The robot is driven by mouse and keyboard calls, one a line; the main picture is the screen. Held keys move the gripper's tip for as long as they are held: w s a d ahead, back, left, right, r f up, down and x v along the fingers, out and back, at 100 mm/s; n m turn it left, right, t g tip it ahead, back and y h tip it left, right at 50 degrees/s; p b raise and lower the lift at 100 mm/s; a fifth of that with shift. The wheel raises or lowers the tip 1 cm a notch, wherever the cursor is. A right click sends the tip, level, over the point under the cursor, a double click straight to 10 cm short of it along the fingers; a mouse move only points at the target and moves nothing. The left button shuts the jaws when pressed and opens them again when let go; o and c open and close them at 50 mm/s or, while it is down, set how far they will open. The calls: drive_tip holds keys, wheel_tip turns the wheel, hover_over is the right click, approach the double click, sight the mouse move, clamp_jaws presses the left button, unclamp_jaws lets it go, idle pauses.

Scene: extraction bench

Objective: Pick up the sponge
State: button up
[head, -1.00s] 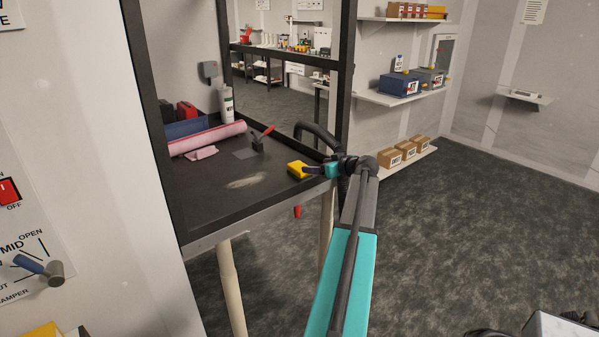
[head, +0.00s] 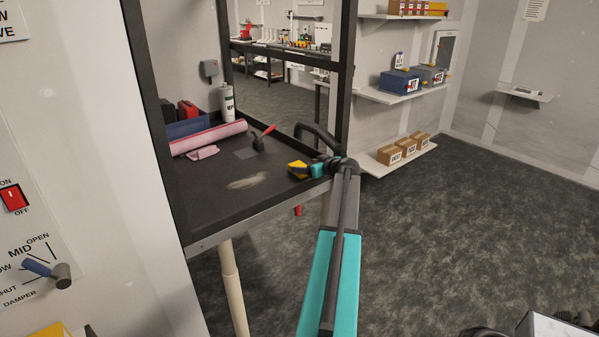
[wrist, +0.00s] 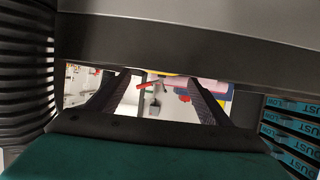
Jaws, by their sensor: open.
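The yellow sponge (head: 297,165) lies near the right edge of the dark bench top (head: 220,205) in the head view. My gripper (head: 301,171) is open and has reached it from the right. Its dark fingers overlap the sponge and cover part of it. I cannot tell whether they touch it. In the wrist view the two dark fingers (wrist: 155,100) are spread apart.
A pink roll (head: 208,138), a pink cloth (head: 203,153), a red-handled tool (head: 262,138) and a white bottle (head: 227,103) are farther back on the bench. A pale dust patch (head: 247,182) lies left of the sponge. A dark frame post (head: 346,75) rises behind my arm.

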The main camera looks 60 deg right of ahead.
drive_tip(key=shift+w, duration=0.1)
drive_tip(key=shift+w+d+f+p, duration=0.15)
drive_tip(key=shift+w+p, duration=0.25)
drive_tip(key=shift+p, duration=0.2)
drive_tip(key=shift+p+x, duration=1.25)
drive_tip(key=shift+x, duration=0.8)
drive_tip(key=shift+f, duration=0.2)
drive_tip(key=c, duration=1.1)
drive_tip(key=shift+r, duration=0.1)
drive_tip(key=shift+r+b, duration=2.15)
drive_tip(key=shift+r, duration=2.75)
